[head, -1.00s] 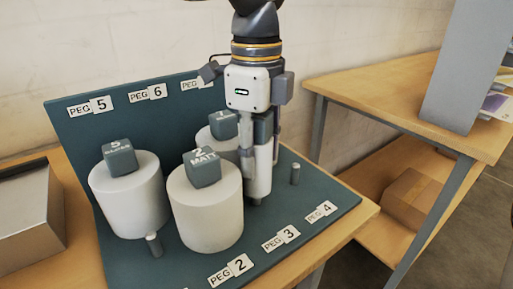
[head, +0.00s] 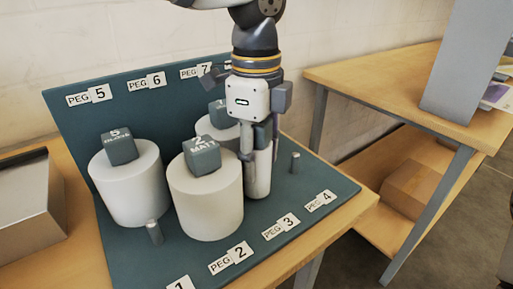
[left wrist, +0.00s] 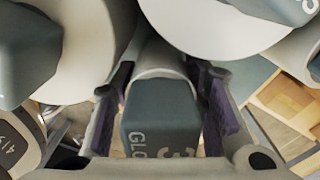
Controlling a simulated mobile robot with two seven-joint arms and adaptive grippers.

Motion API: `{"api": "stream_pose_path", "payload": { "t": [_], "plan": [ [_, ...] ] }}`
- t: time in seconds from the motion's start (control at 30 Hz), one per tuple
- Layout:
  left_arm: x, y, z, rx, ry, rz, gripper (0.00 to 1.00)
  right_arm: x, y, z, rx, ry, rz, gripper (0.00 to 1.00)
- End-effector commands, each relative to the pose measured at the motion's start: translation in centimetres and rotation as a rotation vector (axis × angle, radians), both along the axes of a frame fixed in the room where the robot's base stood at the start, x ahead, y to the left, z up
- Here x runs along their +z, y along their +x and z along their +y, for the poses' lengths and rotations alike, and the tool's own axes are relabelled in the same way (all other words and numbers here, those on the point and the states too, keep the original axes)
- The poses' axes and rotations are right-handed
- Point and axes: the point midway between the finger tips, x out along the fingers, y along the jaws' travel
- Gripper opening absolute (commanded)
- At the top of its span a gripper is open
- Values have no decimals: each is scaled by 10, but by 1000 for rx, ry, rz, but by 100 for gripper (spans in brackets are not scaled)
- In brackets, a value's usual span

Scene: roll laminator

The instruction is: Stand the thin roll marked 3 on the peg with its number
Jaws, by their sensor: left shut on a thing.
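My left gripper (head: 260,156) is shut on a thin pale roll (head: 258,182), which hangs upright below it. In the left wrist view, the roll's grey end block (left wrist: 160,130) with a 3 on it sits between the fingers. The roll's lower end is at or close to the teal board, behind the PEG 3 label (head: 281,227). I see no bare peg there; the roll may hide it, and I cannot tell whether the roll is around it. My right gripper is not in view.
Thick rolls marked 2 (head: 207,205) and 5 (head: 133,192) stand close to the left, with another roll (head: 222,133) behind. Bare pegs show near PEG 4 (head: 295,163) and at the front left (head: 154,233). The board's back panel (head: 80,125) rises behind.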

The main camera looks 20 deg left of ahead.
Motion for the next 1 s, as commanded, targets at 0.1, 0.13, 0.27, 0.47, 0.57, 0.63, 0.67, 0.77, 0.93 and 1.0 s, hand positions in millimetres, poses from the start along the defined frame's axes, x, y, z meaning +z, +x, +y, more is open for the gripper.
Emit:
{"api": "stream_pose_path", "payload": {
  "t": [0.1,0.13,0.27,0.47,0.57,0.63,0.67,0.77,0.93,1.0],
  "plan": [
    [-2,0,0,0,0,0,12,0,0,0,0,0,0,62],
    [-2,0,0,0,0,0,12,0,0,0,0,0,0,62],
    [-2,0,0,0,0,0,12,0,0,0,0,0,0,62],
    [-2,0,0,-1,0,0,64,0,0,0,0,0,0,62],
    [-2,0,0,-1,0,0,64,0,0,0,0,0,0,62],
    [-2,0,0,-1,0,0,64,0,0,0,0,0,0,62],
    [-2,0,0,-1,0,0,64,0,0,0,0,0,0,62],
    [3,0,0,0,1,-2,64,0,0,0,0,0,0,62],
    [21,1,0,0,0,-3,64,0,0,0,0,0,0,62],
    [28,0,0,-1,1,-3,64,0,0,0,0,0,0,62]
  ]
}}
